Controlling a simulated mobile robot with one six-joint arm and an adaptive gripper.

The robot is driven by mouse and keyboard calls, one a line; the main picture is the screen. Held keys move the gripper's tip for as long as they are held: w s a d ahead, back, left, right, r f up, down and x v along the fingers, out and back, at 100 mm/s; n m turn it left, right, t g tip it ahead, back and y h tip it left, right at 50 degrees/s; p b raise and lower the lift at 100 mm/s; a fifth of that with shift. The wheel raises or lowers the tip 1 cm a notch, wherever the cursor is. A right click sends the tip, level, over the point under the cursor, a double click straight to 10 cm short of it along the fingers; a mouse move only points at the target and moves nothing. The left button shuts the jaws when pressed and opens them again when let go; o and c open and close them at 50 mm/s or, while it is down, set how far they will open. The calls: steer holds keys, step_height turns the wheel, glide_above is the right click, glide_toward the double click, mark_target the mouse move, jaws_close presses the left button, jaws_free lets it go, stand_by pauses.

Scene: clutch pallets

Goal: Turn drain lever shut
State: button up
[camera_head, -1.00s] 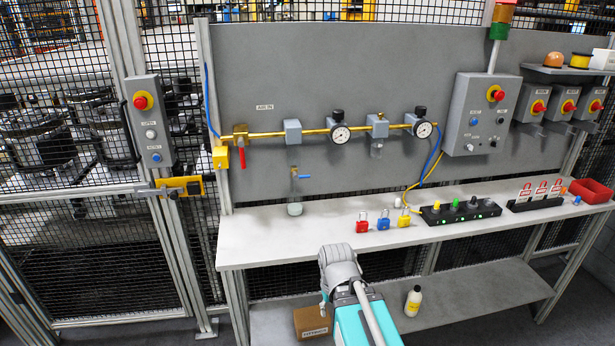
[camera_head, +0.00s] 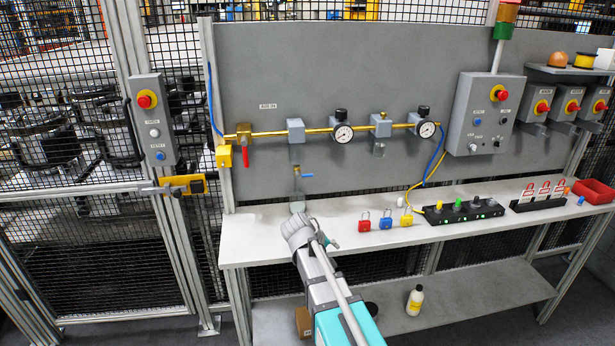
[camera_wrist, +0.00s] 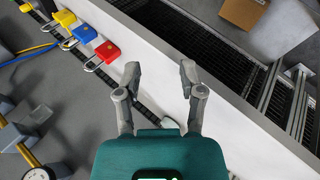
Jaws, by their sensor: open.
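The drain lever (camera_head: 307,176) is a small blue handle in the head view. It points sideways to the right from the drain valve (camera_head: 297,172), below the first grey unit on the brass air line. A pale cup (camera_head: 297,207) stands beneath the valve on the bench. My arm reaches over the bench front, below and in front of the lever and apart from it. My gripper (camera_wrist: 158,80) is open and empty in the wrist view, its two fingers spread over the bench top. In the head view my wrist mostly hides it. I cannot make out the lever in the wrist view.
Red (camera_head: 364,221), blue (camera_head: 385,220) and yellow (camera_head: 406,217) padlocks lie on the bench (camera_head: 258,240) right of my wrist. A red-handled valve (camera_head: 245,152) and gauges (camera_head: 342,133) sit on the pipe above. A cardboard box (camera_wrist: 243,12) is on the lower shelf.

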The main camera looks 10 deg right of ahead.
steer(key=w+a+r+n+t+h, duration=0.1)
steer(key=w+a+r+t+h, duration=0.15)
steer(key=w, duration=0.25)
steer(key=w+a+r+n+t+h, duration=0.1)
steer(key=w+r+n, duration=0.15)
steer(key=w, duration=0.25)
steer(key=n+t+h, duration=0.1)
steer(key=n+t, duration=0.3)
steer(key=t, duration=0.1)
glide_toward(308, 176)
steer(key=v, duration=0.3)
steer(key=shift+w+a+r+m+g, duration=0.1)
steer(key=shift+w+a+m+g, duration=0.1)
steer(key=shift+a+m+g, duration=0.1)
steer(key=shift+d, duration=0.1)
steer(key=b+x, duration=0.1)
steer(key=x, duration=1.2)
steer(key=shift+w+d+r, duration=0.1)
steer(key=shift+w+d, duration=0.15)
steer(key=shift+d, duration=0.05)
steer(key=shift+c, duration=0.2)
jaws_close()
